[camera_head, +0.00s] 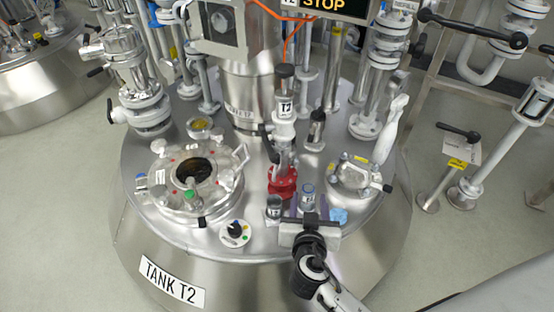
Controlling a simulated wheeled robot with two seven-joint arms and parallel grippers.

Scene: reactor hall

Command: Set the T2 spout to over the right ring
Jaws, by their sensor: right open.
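The T2 sampling valve (284,108) stands upright near the middle of the tank top, with a white body, a dark cap and a red base (283,182). A dark lever (267,140) sits at its left side. The spout's exact direction is too small to tell. In front of the red base stand two small holders: a left one with a dark-topped vial (273,208) and a right one with a blue-rimmed vial (308,192). The rings themselves are hard to make out. My right gripper (308,213) is open, just in front of the right vial; contact cannot be told. My left gripper is out of view.
A round manway with a dark sight glass (194,171) lies left, and a selector knob (235,232) is front left. A smaller hatch (354,175) and a blue cloth-like item (339,216) are at right. Upright pipes (377,75) crowd the back.

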